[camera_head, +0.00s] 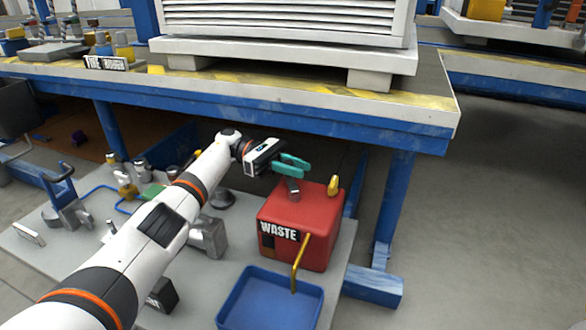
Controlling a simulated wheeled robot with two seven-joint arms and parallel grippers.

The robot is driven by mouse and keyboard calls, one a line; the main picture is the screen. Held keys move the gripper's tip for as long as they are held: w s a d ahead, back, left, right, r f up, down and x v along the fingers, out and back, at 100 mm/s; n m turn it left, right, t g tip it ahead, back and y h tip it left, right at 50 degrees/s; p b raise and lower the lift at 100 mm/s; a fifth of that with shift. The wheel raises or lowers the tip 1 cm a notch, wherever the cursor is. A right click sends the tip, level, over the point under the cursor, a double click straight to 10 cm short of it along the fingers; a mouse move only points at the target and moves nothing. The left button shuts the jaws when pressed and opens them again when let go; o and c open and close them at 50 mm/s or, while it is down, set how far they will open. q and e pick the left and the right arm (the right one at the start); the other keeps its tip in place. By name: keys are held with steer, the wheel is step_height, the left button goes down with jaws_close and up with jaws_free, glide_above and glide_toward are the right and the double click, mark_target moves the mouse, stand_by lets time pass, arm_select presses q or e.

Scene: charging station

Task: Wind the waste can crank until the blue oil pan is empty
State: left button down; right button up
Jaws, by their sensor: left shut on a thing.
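The red waste can (284,242), marked WASTE, stands on a light grey board. A dark grey crank (293,187) rises from its top. My left gripper (293,163), with teal fingers, is above the can at the crank and shut on its upper end; the fingers partly hide the grip. A yellow pipe (301,259) bends down from the can's front toward the blue oil pan (224,304) in front of it. The pan's inside looks blue; I cannot tell an oil level. My right gripper is not in view.
A yellow fitting (333,186) stands on the can's right top corner. The blue bench (300,115) overhangs behind, with a blue leg (394,200) to the right. Metal parts and a blue-framed tool (66,202) crowd the board's left. The floor at right is clear.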

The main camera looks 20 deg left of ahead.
arm_select(q)
steer(key=shift+d+g, duration=0.1)
steer(key=shift+g, duration=0.2)
steer(key=c, duration=1.2)
jaws_free()
steer(key=shift+c, duration=0.2)
